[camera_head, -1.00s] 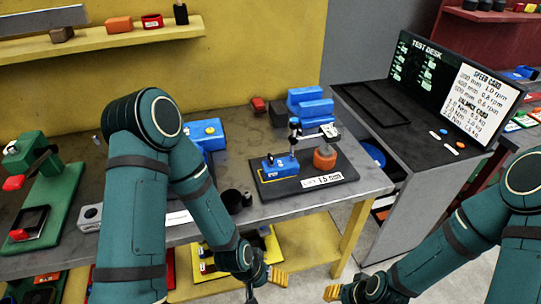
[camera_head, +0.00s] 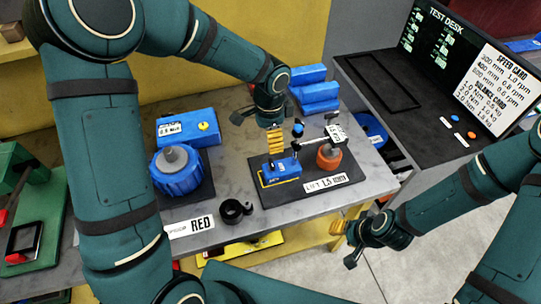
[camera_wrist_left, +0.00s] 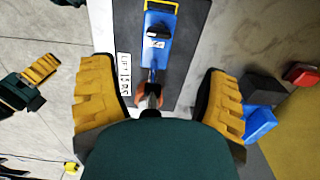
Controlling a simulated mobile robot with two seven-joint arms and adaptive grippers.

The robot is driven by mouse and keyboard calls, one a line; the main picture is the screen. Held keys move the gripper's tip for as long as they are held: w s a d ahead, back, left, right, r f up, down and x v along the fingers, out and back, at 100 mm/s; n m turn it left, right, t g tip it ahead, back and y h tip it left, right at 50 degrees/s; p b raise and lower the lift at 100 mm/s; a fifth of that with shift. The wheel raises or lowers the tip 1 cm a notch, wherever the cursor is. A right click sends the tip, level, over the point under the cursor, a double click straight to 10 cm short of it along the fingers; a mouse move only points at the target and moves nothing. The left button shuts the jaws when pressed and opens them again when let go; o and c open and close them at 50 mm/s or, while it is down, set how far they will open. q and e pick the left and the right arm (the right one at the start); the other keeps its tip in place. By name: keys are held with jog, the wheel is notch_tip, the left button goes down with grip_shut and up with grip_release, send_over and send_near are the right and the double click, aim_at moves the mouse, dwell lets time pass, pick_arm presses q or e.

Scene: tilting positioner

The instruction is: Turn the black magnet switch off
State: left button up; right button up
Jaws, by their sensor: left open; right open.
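The blue magnet base (camera_head: 280,173) stands on a dark plate (camera_head: 318,195) on the bench. Its small black switch is on the base and shows clearly in the left wrist view (camera_wrist_left: 157,36); it is hard to make out in the head view. A post with a dial gauge rises from the base beside an orange part (camera_head: 328,156). My left gripper (camera_head: 275,145) is above the base, pointing down; its open yellow fingers (camera_wrist_left: 160,80) stand apart either side of the post, with nothing held. My right gripper (camera_head: 346,243) is open and empty off the bench's front edge.
A blue round part (camera_head: 176,172) and a blue box (camera_head: 188,127) stand left of the plate. Blue stepped blocks (camera_head: 315,90) stand behind. The test desk (camera_head: 420,110) is at right.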

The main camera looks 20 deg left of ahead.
aim_at(270, 163)
pick_arm(q)
notch_tip(270, 163, down, 13)
jog(key=shift+r+b, duration=0.1)
jog(key=shift+b, duration=0.2)
jog(key=c, duration=1.2)
